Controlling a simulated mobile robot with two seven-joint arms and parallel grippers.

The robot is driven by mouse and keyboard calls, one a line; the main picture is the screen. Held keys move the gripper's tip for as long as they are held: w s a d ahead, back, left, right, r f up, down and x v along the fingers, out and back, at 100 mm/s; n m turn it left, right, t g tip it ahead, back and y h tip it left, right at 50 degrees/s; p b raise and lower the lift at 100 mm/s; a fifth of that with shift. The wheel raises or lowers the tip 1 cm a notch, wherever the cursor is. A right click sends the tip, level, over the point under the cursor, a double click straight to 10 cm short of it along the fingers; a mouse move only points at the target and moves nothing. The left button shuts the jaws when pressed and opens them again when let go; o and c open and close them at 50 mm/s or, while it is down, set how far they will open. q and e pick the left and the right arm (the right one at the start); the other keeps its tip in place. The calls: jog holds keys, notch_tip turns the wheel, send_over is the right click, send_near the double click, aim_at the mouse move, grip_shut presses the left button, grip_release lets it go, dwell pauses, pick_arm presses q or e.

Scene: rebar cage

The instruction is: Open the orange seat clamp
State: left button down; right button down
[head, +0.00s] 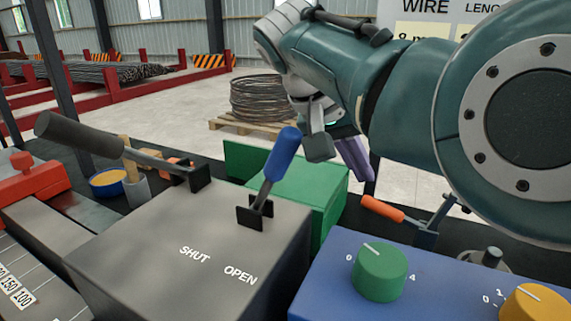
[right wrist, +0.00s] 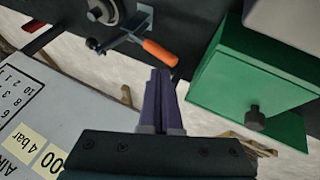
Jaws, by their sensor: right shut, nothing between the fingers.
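The orange seat clamp (head: 382,208) has an orange grip on a grey metal lever and bracket. It stands behind the blue control box, its grip pointing left and slightly up in the head view. In the right wrist view the orange grip (right wrist: 160,53) lies just beyond my fingertips. My right gripper (head: 362,172) has purple fingers pointing down, above and slightly left of the grip. In the right wrist view its fingers (right wrist: 160,80) are together with nothing between them, and they look apart from the grip. My left gripper is not in view.
A blue box (head: 440,285) with green and orange knobs stands in front. A green box (head: 315,190) stands left of the clamp.

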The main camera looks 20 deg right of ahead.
jog(key=shift+v, duration=1.3)
jog(key=shift+d, duration=0.1)
